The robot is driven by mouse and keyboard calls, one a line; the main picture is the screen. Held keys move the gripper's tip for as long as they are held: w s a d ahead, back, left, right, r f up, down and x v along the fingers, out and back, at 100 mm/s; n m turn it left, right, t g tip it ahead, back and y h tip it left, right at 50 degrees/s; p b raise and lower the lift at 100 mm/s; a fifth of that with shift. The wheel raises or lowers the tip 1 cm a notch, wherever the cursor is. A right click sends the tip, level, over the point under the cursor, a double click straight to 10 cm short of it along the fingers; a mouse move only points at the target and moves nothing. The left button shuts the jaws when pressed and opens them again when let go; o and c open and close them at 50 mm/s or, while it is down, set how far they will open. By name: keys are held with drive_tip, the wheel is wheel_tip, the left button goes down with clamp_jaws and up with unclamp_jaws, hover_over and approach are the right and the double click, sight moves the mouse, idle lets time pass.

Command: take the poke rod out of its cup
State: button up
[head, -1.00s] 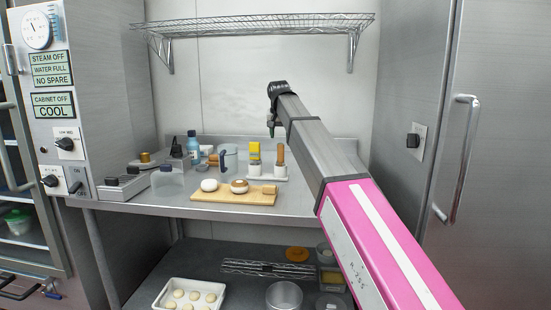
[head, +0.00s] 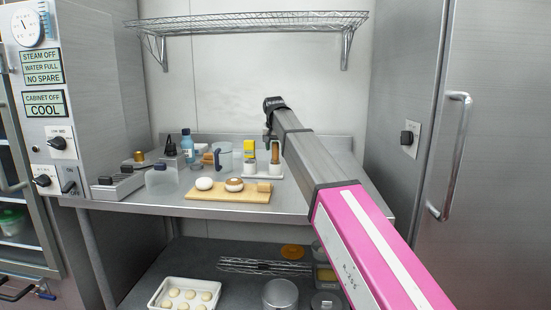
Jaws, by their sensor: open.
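A wooden-handled upright piece (head: 275,152), which may be the poke rod, stands in a white holder (head: 262,174) at the back of the steel counter. A yellow-topped piece (head: 250,147) stands to its left in the same holder. Which piece is the poke rod, and the cup around it, are too small to tell surely. My gripper (head: 267,138) hangs from the dark wrist at the arm's far end, looking just above or in front of these pieces. It is open and small in view; I see nothing held. The depth between it and the handle is unclear.
A grey-blue jug (head: 223,158), a blue bottle (head: 187,147) and a clear jar (head: 160,182) stand to the left. A wire shelf (head: 250,23) hangs above.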

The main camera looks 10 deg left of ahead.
drive_tip(key=c, duration=0.9)
drive_tip(key=shift+r, duration=1.05)
drive_tip(key=shift+o, duration=1.1)
drive_tip(key=shift+c, duration=1.1)
drive_tip(key=shift+r, duration=2)
